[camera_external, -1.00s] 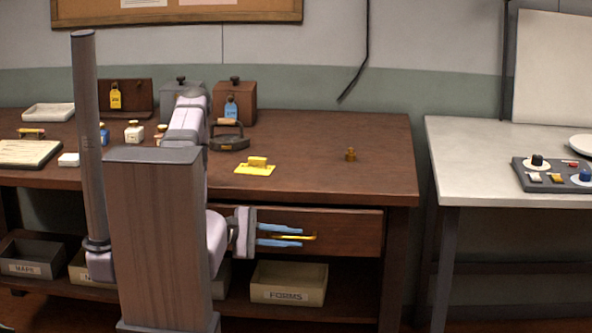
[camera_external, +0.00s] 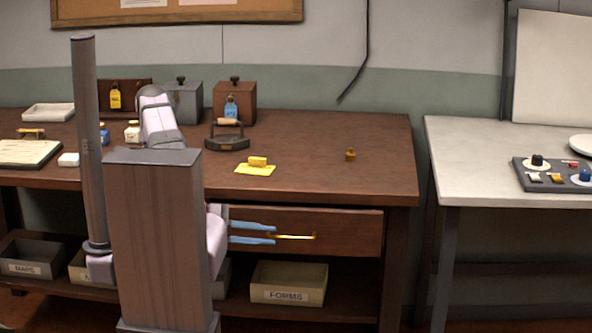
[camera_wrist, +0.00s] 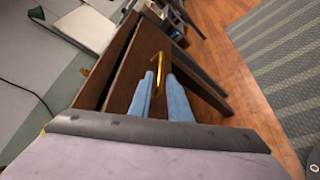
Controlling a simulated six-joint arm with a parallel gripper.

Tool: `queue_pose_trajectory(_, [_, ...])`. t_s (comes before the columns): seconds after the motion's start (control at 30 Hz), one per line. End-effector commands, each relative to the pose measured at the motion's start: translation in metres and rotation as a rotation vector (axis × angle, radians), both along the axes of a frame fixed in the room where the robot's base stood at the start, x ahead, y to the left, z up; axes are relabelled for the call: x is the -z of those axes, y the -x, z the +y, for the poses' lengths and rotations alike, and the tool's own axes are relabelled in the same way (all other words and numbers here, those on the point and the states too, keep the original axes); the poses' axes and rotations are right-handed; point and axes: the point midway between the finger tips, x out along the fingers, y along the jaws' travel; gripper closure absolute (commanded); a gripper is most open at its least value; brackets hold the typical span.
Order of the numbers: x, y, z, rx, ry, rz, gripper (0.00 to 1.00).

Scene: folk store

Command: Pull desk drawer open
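The desk (camera_external: 330,185) has a wide brown drawer (camera_external: 350,228) under its top. The drawer looks shut or nearly so in the external view; a dark line runs above its front. Its thin brass handle (camera_external: 296,237) is horizontal there and also shows in the wrist view (camera_wrist: 155,72). My gripper (camera_external: 275,234) has two blue fingers, parted, with tips near the handle's left end. In the wrist view the fingers (camera_wrist: 160,78) stand apart, with the handle around their tips and partly between them. I cannot tell whether they touch it. The gripper's body is mostly hidden behind my column.
On the desktop are a flat iron (camera_external: 227,143), a yellow stamp on a yellow sheet (camera_external: 256,170) and a small brass piece (camera_external: 350,154). The FORMS bin (camera_external: 288,283) sits on the shelf below. A grey table (camera_external: 480,160) stands at right.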

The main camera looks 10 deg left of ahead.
Motion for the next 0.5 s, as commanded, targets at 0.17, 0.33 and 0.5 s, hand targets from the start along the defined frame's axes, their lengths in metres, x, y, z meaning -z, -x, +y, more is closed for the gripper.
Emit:
queue_pose_trajectory(0.17, [-0.0003,0.0004,0.0007,0.000,0.000,0.000,0.83])
queue_pose_trajectory(0.33, [-0.0009,0.0004,0.0006,0.000,0.000,0.000,0.83])
queue_pose_trajectory(0.5, [-0.0069,0.0008,0.0035,0.000,0.001,0.002,0.83])
